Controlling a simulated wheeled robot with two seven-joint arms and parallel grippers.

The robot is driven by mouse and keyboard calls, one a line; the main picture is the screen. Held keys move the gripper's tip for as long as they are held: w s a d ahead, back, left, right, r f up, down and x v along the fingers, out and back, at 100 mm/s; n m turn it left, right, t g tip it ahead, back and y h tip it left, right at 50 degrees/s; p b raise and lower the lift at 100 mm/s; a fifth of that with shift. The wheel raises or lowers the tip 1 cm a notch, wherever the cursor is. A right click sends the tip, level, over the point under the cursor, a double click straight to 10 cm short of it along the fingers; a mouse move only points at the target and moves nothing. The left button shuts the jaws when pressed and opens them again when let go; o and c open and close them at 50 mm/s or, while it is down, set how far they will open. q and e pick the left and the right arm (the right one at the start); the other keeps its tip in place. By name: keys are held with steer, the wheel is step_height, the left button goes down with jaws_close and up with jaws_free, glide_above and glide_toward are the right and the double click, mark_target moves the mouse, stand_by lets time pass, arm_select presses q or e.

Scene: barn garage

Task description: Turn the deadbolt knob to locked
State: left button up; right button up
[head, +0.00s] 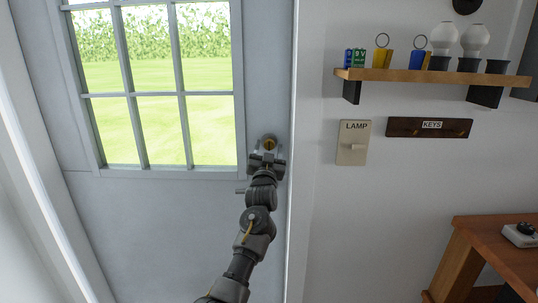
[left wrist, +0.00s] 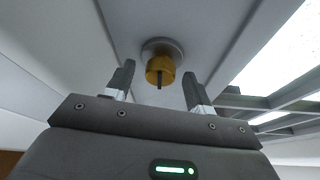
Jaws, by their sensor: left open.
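The deadbolt knob (head: 270,142) is a small brass knob on a round grey plate, on the grey door (head: 200,220) just right of its window. In the left wrist view the brass knob (left wrist: 160,70) sits ahead of the fingertips, with a dark slot or bar on its face that looks roughly upright. My left gripper (head: 267,158) is at the knob, just below it in the head view. In the left wrist view the gripper (left wrist: 160,80) is open, one finger on each side of the knob, with gaps between. Contact cannot be seen. My right gripper is not in view.
Right of the door, a wall shelf (head: 430,77) holds batteries, key tags and bulbs. Below are a LAMP switch (head: 353,142) and a KEYS rack (head: 430,128). A wooden table (head: 500,240) stands at lower right. The door's window (head: 150,85) has several panes.

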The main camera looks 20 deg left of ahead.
arm_select(q)
steer(key=shift+w, duration=0.2)
steer(key=shift+r, duration=0.1)
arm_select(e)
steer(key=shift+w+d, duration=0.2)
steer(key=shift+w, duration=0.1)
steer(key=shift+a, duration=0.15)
arm_select(q)
steer(key=shift+a, duration=0.1)
steer(key=shift+c, duration=0.9)
steer(key=c, duration=0.8)
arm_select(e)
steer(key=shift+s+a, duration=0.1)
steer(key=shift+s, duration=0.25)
